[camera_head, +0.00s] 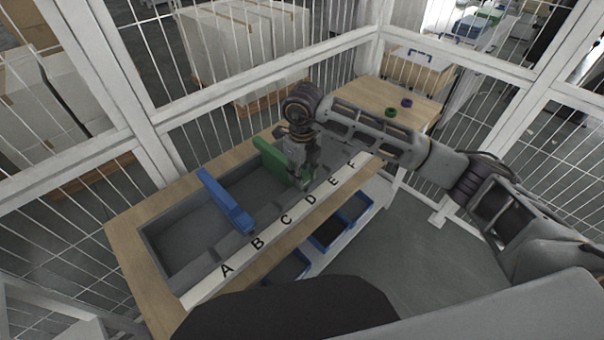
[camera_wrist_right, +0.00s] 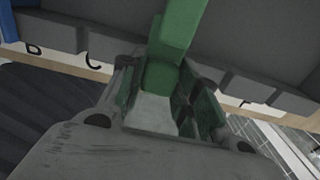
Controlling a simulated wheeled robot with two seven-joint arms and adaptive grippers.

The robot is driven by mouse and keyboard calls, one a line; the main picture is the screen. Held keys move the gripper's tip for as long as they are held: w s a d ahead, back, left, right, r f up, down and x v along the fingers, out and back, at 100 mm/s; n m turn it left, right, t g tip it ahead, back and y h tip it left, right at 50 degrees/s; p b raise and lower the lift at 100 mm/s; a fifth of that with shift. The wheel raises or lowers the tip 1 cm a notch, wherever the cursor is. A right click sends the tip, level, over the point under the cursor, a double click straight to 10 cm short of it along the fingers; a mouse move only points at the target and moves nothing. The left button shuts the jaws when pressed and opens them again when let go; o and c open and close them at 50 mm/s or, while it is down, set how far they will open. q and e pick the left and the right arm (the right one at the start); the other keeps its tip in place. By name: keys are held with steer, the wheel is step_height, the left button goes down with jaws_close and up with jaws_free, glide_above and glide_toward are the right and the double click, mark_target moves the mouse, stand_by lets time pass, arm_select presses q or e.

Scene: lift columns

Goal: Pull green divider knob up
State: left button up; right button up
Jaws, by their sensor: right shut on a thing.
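The green divider (camera_head: 270,156) stands in the grey trough, behind the letters C and D. My right gripper (camera_head: 303,178) reaches down over its near end. In the right wrist view, the green divider (camera_wrist_right: 180,30) runs up from between the fingers of my right gripper (camera_wrist_right: 165,95). The gripper is shut on the green knob (camera_wrist_right: 160,76), which is partly hidden by the fingers. In the head view the knob is mostly hidden behind the gripper. My left gripper is not in view.
A blue divider (camera_head: 225,200) stands in the trough to the left. A white strip (camera_head: 240,257) with letters runs along the trough's front. Blue bins (camera_head: 328,233) sit below it. Wire fencing stands behind. Green (camera_head: 390,112) and purple (camera_head: 406,103) rings lie on the wooden surface at the right.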

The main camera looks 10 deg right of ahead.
steer(key=shift+s+r+p, duration=0.1)
steer(key=shift+r+p, duration=0.2)
steer(key=shift+r, duration=0.3)
stand_by(0.4)
steer(key=o, duration=0.8)
steer(key=shift+r, duration=0.1)
step_height(320, 180, up, 9)
steer(key=p, duration=0.3)
steer(key=shift+p, duration=0.35)
stand_by(0.5)
steer(key=shift+a, duration=0.1)
stand_by(0.4)
